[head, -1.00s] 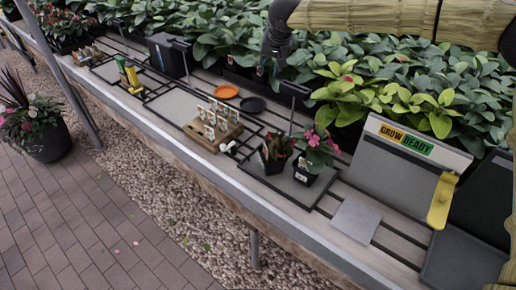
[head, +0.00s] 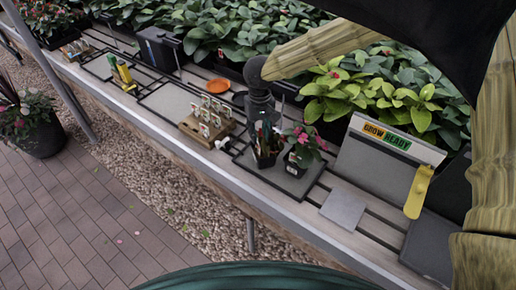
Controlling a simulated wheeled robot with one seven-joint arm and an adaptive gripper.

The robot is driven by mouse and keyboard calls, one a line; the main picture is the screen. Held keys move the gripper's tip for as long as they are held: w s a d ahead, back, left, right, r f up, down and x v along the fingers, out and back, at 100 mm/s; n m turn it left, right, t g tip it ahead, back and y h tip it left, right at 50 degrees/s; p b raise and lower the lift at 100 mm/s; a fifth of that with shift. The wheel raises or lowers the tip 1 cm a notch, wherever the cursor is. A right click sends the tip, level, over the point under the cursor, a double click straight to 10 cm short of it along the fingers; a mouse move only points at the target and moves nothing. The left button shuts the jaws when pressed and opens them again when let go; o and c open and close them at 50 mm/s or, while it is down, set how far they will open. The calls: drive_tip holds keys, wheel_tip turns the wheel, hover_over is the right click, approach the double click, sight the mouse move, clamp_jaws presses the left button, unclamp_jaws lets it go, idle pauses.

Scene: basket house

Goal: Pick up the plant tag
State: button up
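Several small white plant tags (head: 215,104) with pictures stand upright in a wooden block (head: 191,128) on the bench. Two dark potted plants stand to its right, one with spiky leaves (head: 266,159) and one with pink flowers (head: 304,141). My gripper (head: 264,134) points down at the spiky potted plant, right of the tag block. It overlaps the top of that plant in the picture, and I cannot tell whether it touches. The fingertips are small and partly lost against the leaves, so their opening is unclear. No single tag stands out in the gripper.
An orange saucer (head: 219,86) lies behind the block. A grey square plate (head: 343,209), a "Grow Ready" board (head: 387,137) and a yellow tool (head: 418,191) are to the right. Leafy plants fill the back. A dark box (head: 160,48) stands far left.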

drive_tip(key=p, duration=0.2)
hover_over(258, 153)
drive_tip(key=shift+w+f, duration=0.2)
drive_tip(key=shift+f, duration=0.95)
drive_tip(key=shift+w+f, duration=0.15)
drive_tip(key=shift+f, duration=1.65)
clamp_jaws()
